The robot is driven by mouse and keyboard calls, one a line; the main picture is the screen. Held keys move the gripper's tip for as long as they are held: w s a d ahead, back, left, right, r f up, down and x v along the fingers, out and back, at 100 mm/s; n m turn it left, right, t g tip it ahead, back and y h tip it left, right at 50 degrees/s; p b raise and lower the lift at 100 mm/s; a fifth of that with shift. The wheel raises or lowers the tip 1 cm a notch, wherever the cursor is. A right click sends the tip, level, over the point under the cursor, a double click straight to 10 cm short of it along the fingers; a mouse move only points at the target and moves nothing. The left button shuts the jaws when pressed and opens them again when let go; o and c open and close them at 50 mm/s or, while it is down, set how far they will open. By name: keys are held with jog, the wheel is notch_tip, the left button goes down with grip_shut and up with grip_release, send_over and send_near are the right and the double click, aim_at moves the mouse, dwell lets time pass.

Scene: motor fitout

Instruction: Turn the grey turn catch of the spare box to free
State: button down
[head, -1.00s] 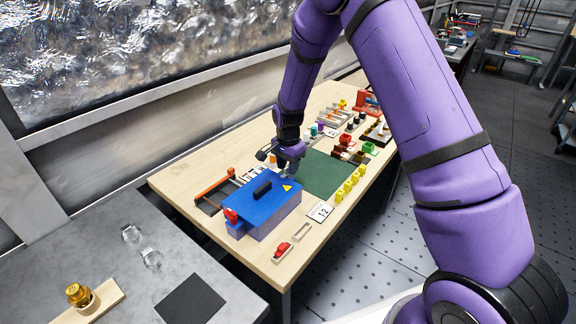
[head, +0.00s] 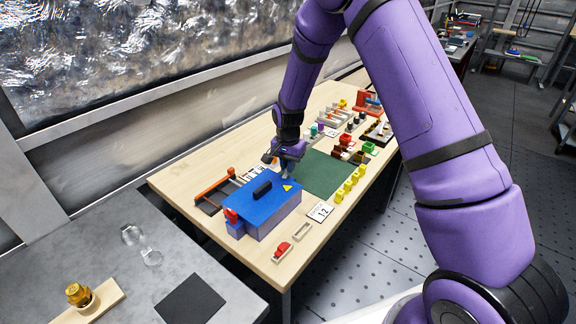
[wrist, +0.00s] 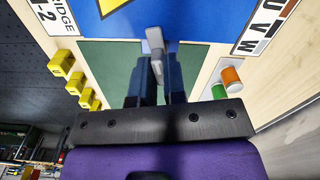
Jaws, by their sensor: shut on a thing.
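The spare box (head: 262,212) is a blue box with a black handle and a yellow warning sticker on its lid. It stands on the wooden table, and its blue edge fills the top of the wrist view (wrist: 200,18). The grey turn catch (wrist: 155,40) sits at the box's edge, slightly tilted in the wrist view. My gripper (wrist: 156,72) is shut on the catch, with one dark finger on each side of it. In the head view my gripper (head: 287,168) is at the far edge of the box, and the catch is too small to make out clearly.
A green mat (head: 328,174) lies just beyond the box. Several yellow blocks (head: 348,185) and a numbered card (head: 320,211) are to its right. An orange-handled rack (head: 215,188) is left of the box. Small orange and green cylinders (wrist: 231,76) stand near my gripper.

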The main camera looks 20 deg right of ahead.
jog(key=n, duration=0.4)
jog(key=shift+n, duration=0.3)
jog(key=n, duration=0.3)
jog(key=shift+n, duration=0.3)
jog(key=n, duration=0.3)
jog(key=shift+n, duration=2)
jog(key=c, duration=1.2)
grip_release()
notch_tip(320, 180, up, 11)
jog(key=shift+f, duration=0.1)
